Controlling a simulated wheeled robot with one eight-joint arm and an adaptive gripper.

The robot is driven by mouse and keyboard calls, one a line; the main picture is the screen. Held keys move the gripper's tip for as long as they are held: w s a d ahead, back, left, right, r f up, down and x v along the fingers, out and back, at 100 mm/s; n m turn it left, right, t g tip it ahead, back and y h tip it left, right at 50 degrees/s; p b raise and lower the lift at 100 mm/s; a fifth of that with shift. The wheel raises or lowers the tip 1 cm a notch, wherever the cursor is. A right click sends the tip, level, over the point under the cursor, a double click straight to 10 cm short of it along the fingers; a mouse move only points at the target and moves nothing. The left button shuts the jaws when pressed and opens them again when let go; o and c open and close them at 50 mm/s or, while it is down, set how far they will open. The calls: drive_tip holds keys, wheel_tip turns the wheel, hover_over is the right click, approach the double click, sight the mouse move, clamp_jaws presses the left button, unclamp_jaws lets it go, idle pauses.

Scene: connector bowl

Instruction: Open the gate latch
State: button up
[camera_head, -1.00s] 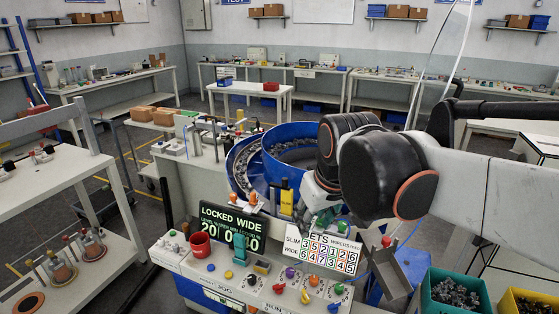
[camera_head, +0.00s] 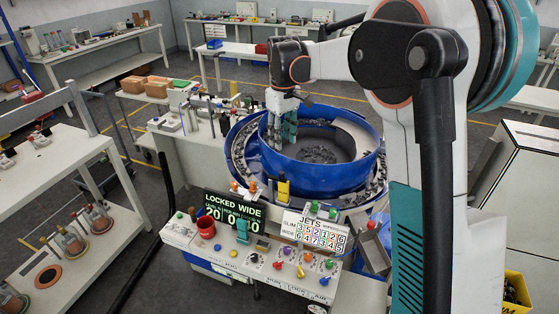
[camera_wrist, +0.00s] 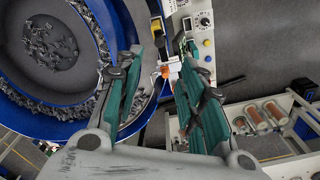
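My gripper (camera_head: 281,128) points down at the left part of the blue feeder bowl (camera_head: 335,178) in the head view. In the wrist view, my gripper (camera_wrist: 162,58) has its two teal-padded fingers well apart, with nothing held between them. A small orange-and-white fitting (camera_wrist: 165,72) shows in the gap beyond the fingers, beside the bowl rim. In the head view, orange knobs (camera_head: 252,187) and a yellow upright block (camera_head: 283,188) stand at the bowl's front. I cannot tell which piece is the gate latch. The display (camera_head: 234,208) reads "LOCKED WIDE".
Dark small parts (camera_head: 317,154) lie inside the bowl. A white jets board (camera_head: 312,230) stands right of the display. A yellow bin (camera_head: 517,290) is at lower right.

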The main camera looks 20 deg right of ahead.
sight(282, 173)
wheel_tip(282, 173, down, 14)
drive_tip(key=shift+r, duration=0.1)
idle(0.5)
clamp_jaws()
